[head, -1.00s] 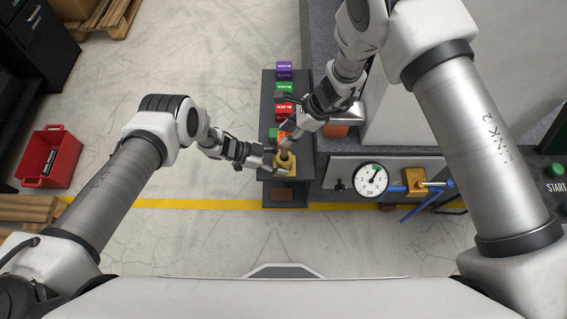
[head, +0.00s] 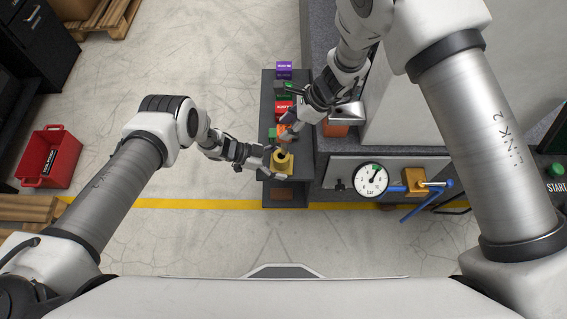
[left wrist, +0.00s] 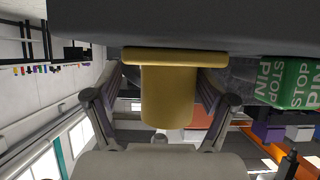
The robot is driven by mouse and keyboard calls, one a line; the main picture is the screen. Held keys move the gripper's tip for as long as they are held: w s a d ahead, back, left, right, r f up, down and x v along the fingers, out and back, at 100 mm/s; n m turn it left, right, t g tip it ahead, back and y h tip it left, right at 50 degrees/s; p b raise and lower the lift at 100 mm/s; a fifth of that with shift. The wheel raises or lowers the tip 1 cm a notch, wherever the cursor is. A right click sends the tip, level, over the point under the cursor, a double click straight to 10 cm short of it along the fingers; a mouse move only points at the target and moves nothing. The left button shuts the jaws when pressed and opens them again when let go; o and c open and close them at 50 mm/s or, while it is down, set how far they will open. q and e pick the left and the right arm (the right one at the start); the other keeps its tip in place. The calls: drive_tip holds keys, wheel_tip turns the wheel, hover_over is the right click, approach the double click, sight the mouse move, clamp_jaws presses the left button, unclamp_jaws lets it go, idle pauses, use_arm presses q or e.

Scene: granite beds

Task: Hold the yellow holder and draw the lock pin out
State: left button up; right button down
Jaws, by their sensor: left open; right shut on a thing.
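The yellow holder (head: 283,168) stands near the front end of the dark narrow bench. Its dark round opening shows on top, with no pin visible in it. In the left wrist view the holder (left wrist: 168,95) lies between the two fingers of my left gripper (left wrist: 162,100), with gaps at its sides. My left gripper (head: 268,162) is open around it. My right gripper (head: 290,132) is shut, just behind and above the holder. An orange piece (head: 284,130) at its fingertips appears to be the lock pin; its lower part cannot be made out.
Purple (head: 284,66), red (head: 283,105) and green (head: 273,132) blocks stand along the bench behind the holder. A pressure gauge (head: 371,179) and a brass valve with a blue handle (head: 415,181) are to the right.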

use_arm(q)
drive_tip(key=shift+w+a, duration=0.1)
drive_tip(key=shift+a+r, duration=0.15)
drive_tip(key=shift+a, duration=0.1)
drive_tip(key=v, duration=1.1)
drive_tip(key=shift+a, duration=0.15)
